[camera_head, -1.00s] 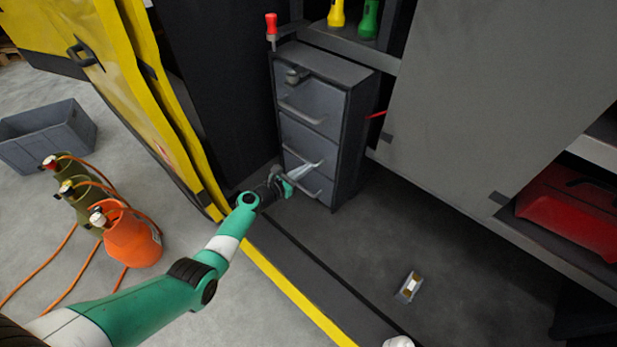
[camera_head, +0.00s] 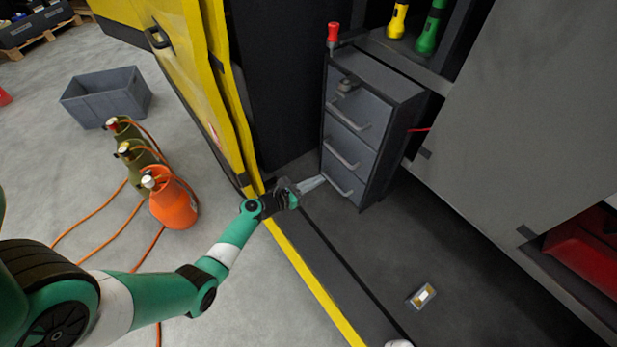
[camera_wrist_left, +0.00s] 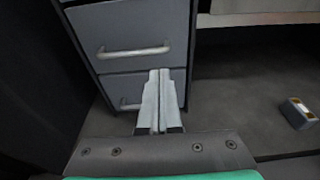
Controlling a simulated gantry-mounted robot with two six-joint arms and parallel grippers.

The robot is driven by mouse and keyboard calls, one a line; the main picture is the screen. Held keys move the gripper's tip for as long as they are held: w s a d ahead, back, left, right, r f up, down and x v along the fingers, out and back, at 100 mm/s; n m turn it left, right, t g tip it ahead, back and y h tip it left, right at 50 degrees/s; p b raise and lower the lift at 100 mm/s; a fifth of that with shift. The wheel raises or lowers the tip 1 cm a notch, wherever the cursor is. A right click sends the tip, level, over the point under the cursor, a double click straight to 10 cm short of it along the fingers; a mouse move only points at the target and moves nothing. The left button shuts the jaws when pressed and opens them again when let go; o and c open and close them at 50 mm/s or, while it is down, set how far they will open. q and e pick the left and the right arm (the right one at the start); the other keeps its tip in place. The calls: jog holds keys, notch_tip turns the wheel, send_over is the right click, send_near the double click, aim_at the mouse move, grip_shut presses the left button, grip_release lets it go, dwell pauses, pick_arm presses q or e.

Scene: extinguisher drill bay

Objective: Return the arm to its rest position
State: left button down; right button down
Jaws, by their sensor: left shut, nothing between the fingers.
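My left arm (camera_head: 228,244) is green and white and comes in from the left in the head view. Its gripper (camera_head: 318,182) is shut and empty, pointing at the lower part of the grey drawer cabinet (camera_head: 392,120). In the left wrist view the two grey fingers (camera_wrist_left: 159,98) lie together in front of the bottom drawer, overlapping it in the picture. I cannot tell the exact gap between them and the drawer front. The drawers look closed. My right gripper is in no view.
A small block with a yellowish label (camera_head: 422,296) lies on the dark floor, right of the gripper. A yellow door (camera_head: 190,75) stands left of the cabinet. Orange and olive cylinders (camera_head: 172,208) with hoses and a grey crate (camera_head: 105,97) are on the left floor.

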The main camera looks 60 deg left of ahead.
pick_arm(q)
jog(key=v, duration=0.3)
jog(key=shift+f, duration=0.1)
